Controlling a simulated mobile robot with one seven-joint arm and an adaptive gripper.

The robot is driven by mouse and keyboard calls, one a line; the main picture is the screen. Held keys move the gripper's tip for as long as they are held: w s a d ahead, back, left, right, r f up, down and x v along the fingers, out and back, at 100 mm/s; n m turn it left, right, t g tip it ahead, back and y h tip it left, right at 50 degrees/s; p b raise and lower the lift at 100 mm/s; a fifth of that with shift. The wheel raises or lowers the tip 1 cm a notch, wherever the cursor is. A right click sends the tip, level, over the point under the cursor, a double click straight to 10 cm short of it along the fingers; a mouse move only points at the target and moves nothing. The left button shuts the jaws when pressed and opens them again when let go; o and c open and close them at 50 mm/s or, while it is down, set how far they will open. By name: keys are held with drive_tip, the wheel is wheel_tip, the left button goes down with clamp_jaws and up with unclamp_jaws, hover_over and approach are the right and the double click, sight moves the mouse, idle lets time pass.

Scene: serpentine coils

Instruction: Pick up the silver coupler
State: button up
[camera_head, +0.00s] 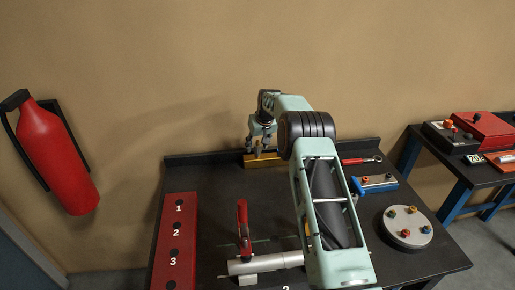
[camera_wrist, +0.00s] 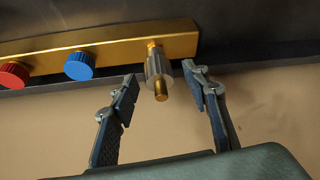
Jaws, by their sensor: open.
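The silver coupler (camera_wrist: 153,66) is a short ribbed cylinder with a brass tip, fixed to a gold bar (camera_wrist: 110,52) in the wrist view. My gripper (camera_wrist: 161,79) is open, with one dark finger on each side of the coupler's outer end. Gaps show between both fingers and the coupler. In the head view my gripper (camera_head: 259,145) is over the gold bar (camera_head: 264,160) at the back of the dark table. There the coupler is too small and covered to make out clearly.
A blue knob (camera_wrist: 79,66) and a red knob (camera_wrist: 13,75) sit on the same bar, left of the coupler. On the table are a red numbered block (camera_head: 175,240), a red-handled valve (camera_head: 243,230), a blue-ended tool (camera_head: 375,184) and a round grey plate (camera_head: 407,227).

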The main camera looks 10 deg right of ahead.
drive_tip(key=c, duration=1.2)
clamp_jaws()
